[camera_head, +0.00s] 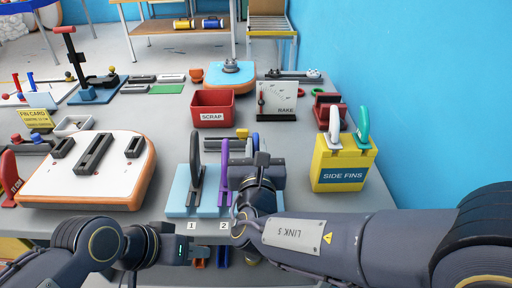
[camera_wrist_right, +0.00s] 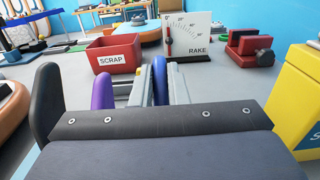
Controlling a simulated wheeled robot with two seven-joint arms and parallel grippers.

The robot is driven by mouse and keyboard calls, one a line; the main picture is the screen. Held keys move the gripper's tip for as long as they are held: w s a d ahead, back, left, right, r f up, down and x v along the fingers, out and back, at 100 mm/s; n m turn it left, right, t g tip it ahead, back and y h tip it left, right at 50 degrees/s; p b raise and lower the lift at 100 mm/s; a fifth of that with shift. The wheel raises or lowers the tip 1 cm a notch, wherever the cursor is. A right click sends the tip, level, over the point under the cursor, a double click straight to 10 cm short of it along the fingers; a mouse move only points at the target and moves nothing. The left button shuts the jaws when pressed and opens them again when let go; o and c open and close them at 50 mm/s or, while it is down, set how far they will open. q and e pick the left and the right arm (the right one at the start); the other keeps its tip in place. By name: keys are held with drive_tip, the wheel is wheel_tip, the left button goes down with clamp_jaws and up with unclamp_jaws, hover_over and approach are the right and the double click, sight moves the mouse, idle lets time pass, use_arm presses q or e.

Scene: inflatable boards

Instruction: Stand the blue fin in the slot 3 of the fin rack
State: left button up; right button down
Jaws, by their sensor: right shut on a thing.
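The fin rack (camera_head: 178,200) is a light blue base at the table's front edge, with labels 1 and 2 visible. A black fin (camera_head: 196,165) stands in slot 1 and a purple fin (camera_head: 224,165) in slot 2. My right gripper (camera_wrist_right: 162,90) is shut on the blue fin (camera_wrist_right: 159,78), which is upright between its fingers beside the purple fin. In the head view my right wrist covers slot 3 and most of the blue fin; whether its foot is in the slot cannot be seen. My left gripper (camera_head: 198,252) is low in front of the rack, its jaw opening unclear.
A yellow side-fins box (camera_head: 342,178) holding white and green fins stands right of the rack. A red scrap bin (camera_head: 212,107) and a rake gauge (camera_head: 277,100) stand behind. A white board (camera_head: 70,178) lies left. Grey table shows between rack and scrap bin.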

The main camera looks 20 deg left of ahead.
drive_tip(key=shift+f, duration=0.25)
drive_tip(key=c, duration=1.3)
unclamp_jaws()
drive_tip(key=shift+c, duration=0.2)
drive_tip(key=v, duration=0.7)
drive_tip(key=shift+s, duration=0.4)
drive_tip(key=shift+d+r, duration=0.1)
